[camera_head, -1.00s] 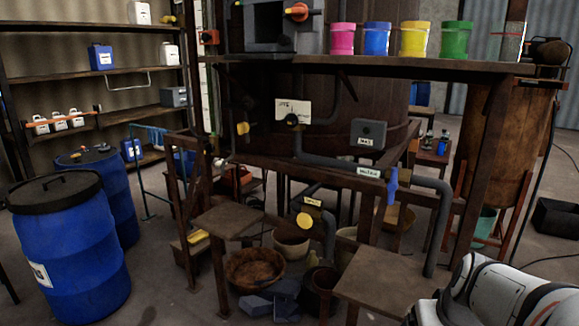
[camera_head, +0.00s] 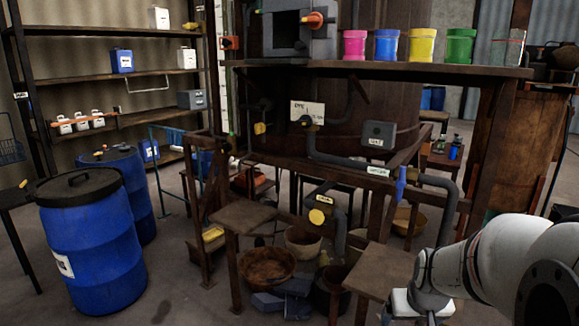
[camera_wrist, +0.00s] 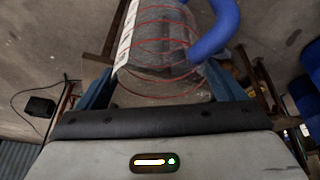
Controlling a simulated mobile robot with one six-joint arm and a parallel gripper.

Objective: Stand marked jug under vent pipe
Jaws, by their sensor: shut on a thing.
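In the wrist view a clear jug (camera_wrist: 150,50) with red marking rings, a white scale strip and a blue handle (camera_wrist: 222,30) lies between the blue fingers of my gripper (camera_wrist: 160,84), which is shut on it. The jug's contents cannot be made out. In the head view the gripper and jug are not clearly visible; my white arm fills the lower right. A grey pipe (camera_head: 447,215) bends down at the right of the rig, beside a blue valve handle (camera_head: 400,186). A shorter pipe (camera_head: 340,230) with a yellow disc hangs left of it. The labels are too small to tell which is the vent pipe.
A low brown stand (camera_head: 378,270) is below the right pipe, near my arm; another stand (camera_head: 243,215) is left. Bowls (camera_head: 266,268) and dark blocks (camera_head: 290,290) crowd the floor between. Blue drums (camera_head: 92,245) stand left. Coloured tubs (camera_head: 387,46) line the upper shelf.

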